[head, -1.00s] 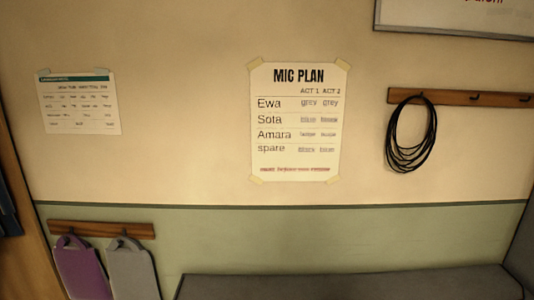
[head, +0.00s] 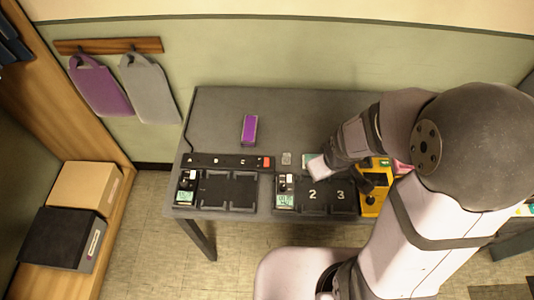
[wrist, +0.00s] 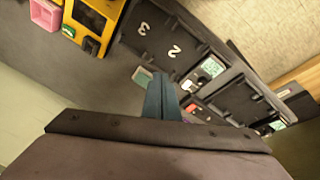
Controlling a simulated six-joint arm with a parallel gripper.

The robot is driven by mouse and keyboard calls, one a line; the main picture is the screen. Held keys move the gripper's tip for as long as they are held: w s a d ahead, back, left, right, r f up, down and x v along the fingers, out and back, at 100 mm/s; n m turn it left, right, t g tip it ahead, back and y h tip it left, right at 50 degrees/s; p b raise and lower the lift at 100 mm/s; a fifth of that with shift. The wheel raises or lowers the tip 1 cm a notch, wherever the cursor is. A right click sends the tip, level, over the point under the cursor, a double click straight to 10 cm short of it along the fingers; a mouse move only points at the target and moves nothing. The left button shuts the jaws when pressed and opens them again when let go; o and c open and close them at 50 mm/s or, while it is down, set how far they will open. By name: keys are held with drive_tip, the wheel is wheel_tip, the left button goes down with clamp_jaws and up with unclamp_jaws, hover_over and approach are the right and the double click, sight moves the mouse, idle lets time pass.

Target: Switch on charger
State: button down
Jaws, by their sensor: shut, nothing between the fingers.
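Two black charger docks stand on the grey table. The left dock (head: 228,190) has empty-looking bays and a small lit display. The right dock (head: 313,210) has bays marked 2 and 3, and a lit display at its left end; it also shows in the wrist view (wrist: 165,42). A black power strip (head: 215,162) lies behind the left dock, with a red switch (head: 267,162) at its right end. The red switch shows beside my fingertips in the wrist view (wrist: 192,107). My gripper (wrist: 162,96) is shut and empty, over the table behind the right dock. Its fingertips are unclear in the head view.
A yellow device (head: 372,200) stands right of the right dock, partly behind my arm. A purple block (head: 249,130) and a small grey square (head: 286,158) are on the table. The back left of the table is clear.

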drive_tip(key=w+a+f+n+t+y+p, duration=0.1)
drive_tip(key=w+a+n+t+y, duration=0.15)
drive_tip(key=w+a+n, duration=0.4)
drive_tip(key=n+t+y+p, duration=0.1)
drive_tip(key=n+t+y, duration=0.25)
drive_tip(key=n, duration=0.25)
hover_over(267, 162)
drive_tip(key=s, duration=0.2)
drive_tip(key=shift+w+d+r+g, duration=0.15)
drive_tip(key=shift+d+r+g, duration=0.15)
drive_tip(key=shift+d+g, duration=0.15)
drive_tip(key=f+b, duration=0.2)
drive_tip(key=f, duration=0.1)
drive_tip(key=f+b, duration=0.2)
drive_tip(key=f, duration=0.1)
drive_tip(key=w+f+b, duration=0.1)
drive_tip(key=f+b, duration=0.1)
drive_tip(key=shift+w+f+b, duration=0.1)
drive_tip(key=shift+f+b, duration=0.3)
drive_tip(key=shift+f, duration=0.15)
idle(0.9)
drive_tip(key=shift+f+b, duration=0.25)
drive_tip(key=shift+b, duration=0.25)
drive_tip(key=shift+w+f+b, duration=0.1)
drive_tip(key=shift+f+b, duration=0.2)
idle(0.5)
drive_tip(key=shift+r, duration=0.15)
